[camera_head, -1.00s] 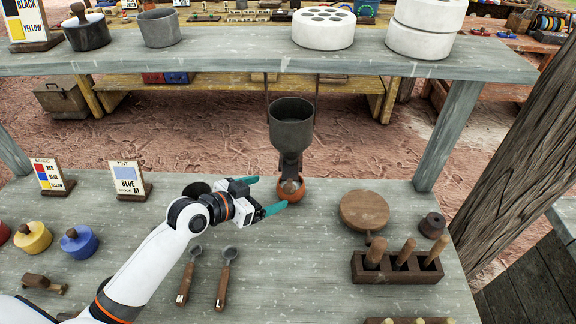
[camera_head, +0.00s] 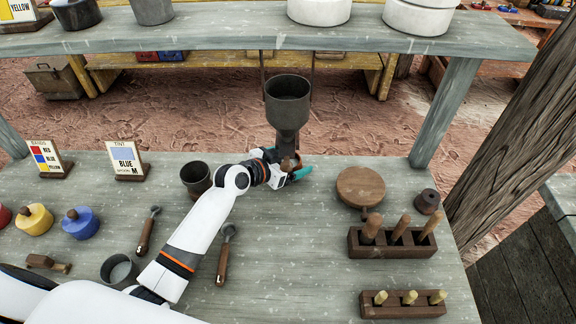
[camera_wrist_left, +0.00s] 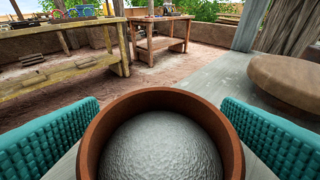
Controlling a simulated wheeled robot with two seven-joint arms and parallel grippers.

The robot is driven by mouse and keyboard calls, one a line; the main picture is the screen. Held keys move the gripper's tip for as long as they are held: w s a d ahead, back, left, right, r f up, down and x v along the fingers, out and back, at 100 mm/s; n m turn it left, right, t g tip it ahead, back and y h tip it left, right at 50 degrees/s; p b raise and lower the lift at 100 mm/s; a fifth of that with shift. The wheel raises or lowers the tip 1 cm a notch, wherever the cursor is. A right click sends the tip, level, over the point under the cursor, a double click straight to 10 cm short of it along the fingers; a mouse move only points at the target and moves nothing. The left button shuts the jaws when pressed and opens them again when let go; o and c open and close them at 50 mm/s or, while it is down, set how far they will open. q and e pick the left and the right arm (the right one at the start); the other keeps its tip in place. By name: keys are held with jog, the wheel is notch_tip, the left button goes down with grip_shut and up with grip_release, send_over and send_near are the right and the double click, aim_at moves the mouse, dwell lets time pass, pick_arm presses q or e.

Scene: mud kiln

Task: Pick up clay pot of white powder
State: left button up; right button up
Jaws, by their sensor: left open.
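The clay pot (camera_wrist_left: 160,98) is a round reddish-brown vessel filled with pale grey-white powder (camera_wrist_left: 160,148). In the left wrist view it stands between the two teal fingers, its top open toward the camera. My left gripper (camera_head: 285,163) is open, with one finger on each side of the pot; the wrist view shows no clear grip on it. In the head view the pot is mostly hidden by the gripper and sits under the spout of a dark grey hopper (camera_head: 287,103). My right gripper is out of view.
A round wooden board (camera_head: 361,187) and a dark spool (camera_head: 427,201) lie to the right. A wooden tool rack (camera_head: 392,243) stands nearer. A dark cup (camera_head: 195,178) is left of the forearm. A raised shelf (camera_head: 235,40) crosses behind.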

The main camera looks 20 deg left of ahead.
pick_arm(q)
jog(key=shift+w+d+f, duration=0.2)
jog(key=shift+w, duration=0.2)
jog(key=c, duration=1.2)
jog(key=shift+r, duration=0.1)
jog(key=shift+c, duration=0.4)
